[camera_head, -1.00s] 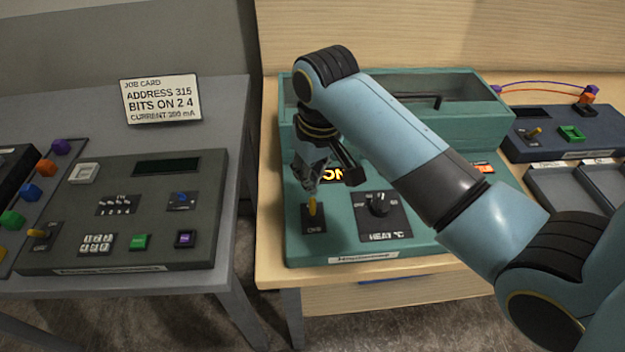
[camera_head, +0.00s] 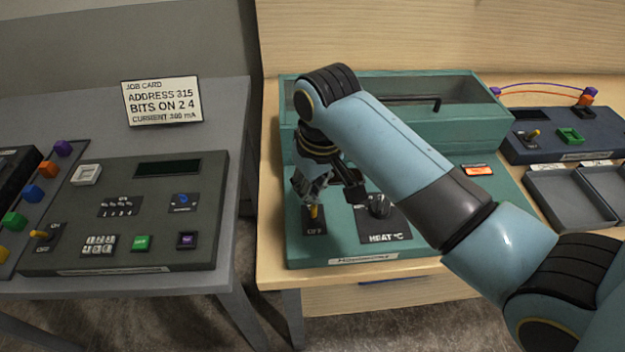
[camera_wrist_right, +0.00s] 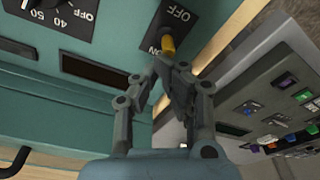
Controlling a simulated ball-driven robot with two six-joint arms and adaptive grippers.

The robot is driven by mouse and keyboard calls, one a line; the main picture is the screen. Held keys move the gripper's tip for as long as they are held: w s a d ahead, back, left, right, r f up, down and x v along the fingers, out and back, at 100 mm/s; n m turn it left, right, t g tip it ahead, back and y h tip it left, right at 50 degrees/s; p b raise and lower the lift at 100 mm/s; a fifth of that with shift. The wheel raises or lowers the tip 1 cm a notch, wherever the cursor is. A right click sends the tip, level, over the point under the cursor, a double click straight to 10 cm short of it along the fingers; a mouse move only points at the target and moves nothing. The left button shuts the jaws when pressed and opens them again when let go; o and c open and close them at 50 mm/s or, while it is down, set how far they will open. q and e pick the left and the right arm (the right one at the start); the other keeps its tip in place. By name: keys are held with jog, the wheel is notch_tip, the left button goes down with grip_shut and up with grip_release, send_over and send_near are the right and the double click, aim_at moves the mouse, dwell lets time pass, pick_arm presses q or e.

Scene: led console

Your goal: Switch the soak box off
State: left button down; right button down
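The soak box (camera_head: 300,245) is the teal console with a lidded bin at its back. Its switch has a yellow lever (camera_head: 313,212) on a black plate, leaning toward the OFF label at the front. In the right wrist view the lever (camera_wrist_right: 168,46) is just beyond my fingertips; I cannot tell whether they touch it. My right gripper (camera_wrist_right: 168,64) has its fingertips together, with nothing seen between them. In the head view the right gripper (camera_head: 308,192) is low over the switch. The box's display (camera_wrist_right: 95,72) is dark in the wrist view. My left gripper is not in view.
A HEAT knob (camera_head: 379,205) is right of the switch, near my right arm. A grey console (camera_head: 60,258) stands on the left table beyond a gap, with a job card (camera_head: 161,101) behind. A dark blue console (camera_head: 550,155) and grey trays (camera_head: 570,205) are at right.

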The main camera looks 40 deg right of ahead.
jog(key=shift+s+a, duration=0.1)
jog(key=shift+s, duration=0.35)
jog(key=shift+w, duration=0.15)
jog(key=shift+r, duration=0.3)
notch_tip(320, 180, up, 6)
jog(key=shift+w+d+r, duration=0.2)
jog(key=shift+w+r, duration=0.05)
jog(key=shift+w, duration=0.1)
jog(key=shift+s+f, duration=0.1)
dwell(0.4)
